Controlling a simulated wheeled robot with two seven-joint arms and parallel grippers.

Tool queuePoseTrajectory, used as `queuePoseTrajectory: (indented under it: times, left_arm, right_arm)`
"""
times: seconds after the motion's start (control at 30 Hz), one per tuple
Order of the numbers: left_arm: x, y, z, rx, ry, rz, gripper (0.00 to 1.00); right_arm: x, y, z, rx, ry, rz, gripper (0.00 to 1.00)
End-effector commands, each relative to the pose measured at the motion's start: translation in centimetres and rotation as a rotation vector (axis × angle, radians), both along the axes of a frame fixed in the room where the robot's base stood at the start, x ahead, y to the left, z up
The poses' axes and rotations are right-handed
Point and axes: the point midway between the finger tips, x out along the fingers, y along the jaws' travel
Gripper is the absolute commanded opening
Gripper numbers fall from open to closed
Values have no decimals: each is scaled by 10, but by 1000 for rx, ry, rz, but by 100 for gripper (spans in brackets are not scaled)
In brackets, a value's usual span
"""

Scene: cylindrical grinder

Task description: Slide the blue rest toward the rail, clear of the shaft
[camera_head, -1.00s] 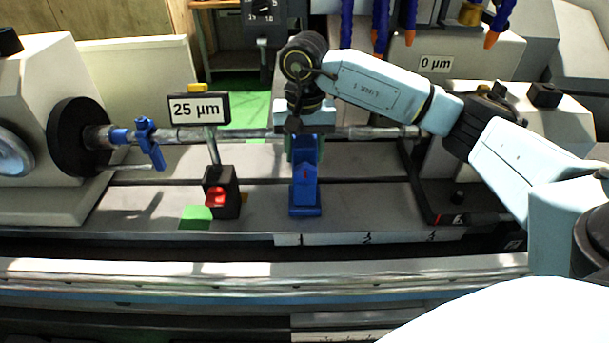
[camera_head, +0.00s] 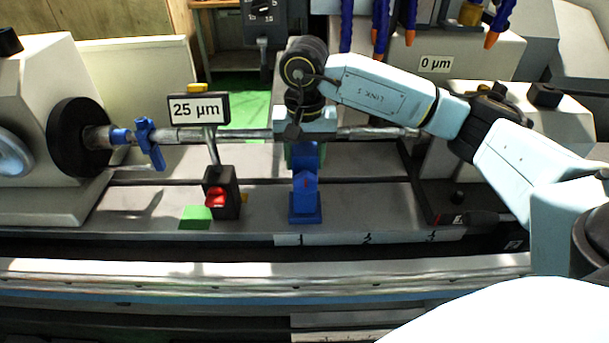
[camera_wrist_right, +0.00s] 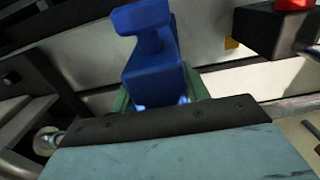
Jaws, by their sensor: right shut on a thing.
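In the right wrist view the rest (camera_wrist_right: 152,62) rises beyond the dark gripper edge. The shaft (camera_head: 375,132) runs horizontally behind the rest; my gripper hides where they cross, so I cannot tell whether they touch. A long pale rail (camera_head: 150,268) runs across the front. My left gripper is not in view.
A gauge with a "25 µm" display (camera_head: 198,108) and black base (camera_head: 221,193) stands left of the rest. A blue clamp (camera_head: 149,142) is on the shaft's left end. A "0 µm" sign (camera_head: 435,63) is behind. Bed space right of the rest is clear.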

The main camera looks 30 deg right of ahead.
Motion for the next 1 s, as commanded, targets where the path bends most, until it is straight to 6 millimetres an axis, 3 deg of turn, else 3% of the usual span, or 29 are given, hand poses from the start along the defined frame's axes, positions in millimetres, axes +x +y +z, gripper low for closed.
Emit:
queuePoseTrajectory:
  times: [0.5,1.0]
  left_arm:
    - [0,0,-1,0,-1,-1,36]
    - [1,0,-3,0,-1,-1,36]
  right_arm:
    - [-14,9,-2,1,6,4,18]
    - [-15,10,-2,2,7,4,18]
